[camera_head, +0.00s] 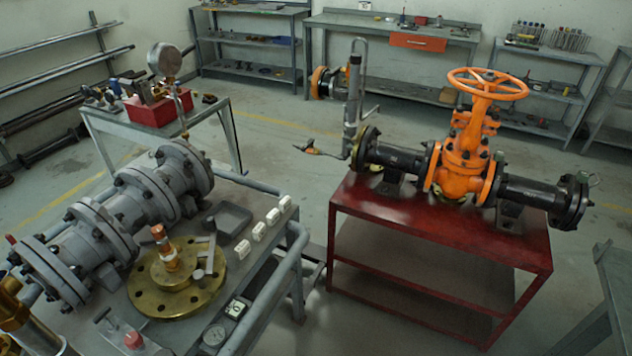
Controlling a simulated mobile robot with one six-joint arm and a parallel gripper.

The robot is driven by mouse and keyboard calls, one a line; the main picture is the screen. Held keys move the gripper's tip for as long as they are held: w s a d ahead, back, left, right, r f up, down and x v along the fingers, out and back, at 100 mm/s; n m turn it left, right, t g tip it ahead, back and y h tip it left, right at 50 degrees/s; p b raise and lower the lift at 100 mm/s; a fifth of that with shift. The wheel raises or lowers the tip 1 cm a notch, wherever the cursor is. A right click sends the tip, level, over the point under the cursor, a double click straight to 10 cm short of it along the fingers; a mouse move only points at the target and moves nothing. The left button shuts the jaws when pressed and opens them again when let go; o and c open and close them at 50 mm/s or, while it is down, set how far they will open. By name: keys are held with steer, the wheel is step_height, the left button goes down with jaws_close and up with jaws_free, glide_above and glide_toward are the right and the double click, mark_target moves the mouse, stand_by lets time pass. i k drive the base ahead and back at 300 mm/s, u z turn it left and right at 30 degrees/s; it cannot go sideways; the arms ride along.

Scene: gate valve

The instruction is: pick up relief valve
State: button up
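A small brass fitting with an orange-red cap, which looks like the relief valve (166,254), stands upright on a round brass flange (194,301). The flange lies flat on the grey bench at the lower left. A grey metal piece with a handle (207,258) stands just right of the valve on the same flange.
Grey flanged piping (126,213) runs along the bench's left side, close to the valve. A red table (440,237) carries an orange gate valve (463,165). Open floor lies behind.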

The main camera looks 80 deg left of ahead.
mark_target(169, 253)
steer(key=u, duration=1.5)
steer(key=i, duration=1.05)
steer(key=u, duration=2.7)
steer(key=i, duration=1)
steer(key=z, duration=0.05)
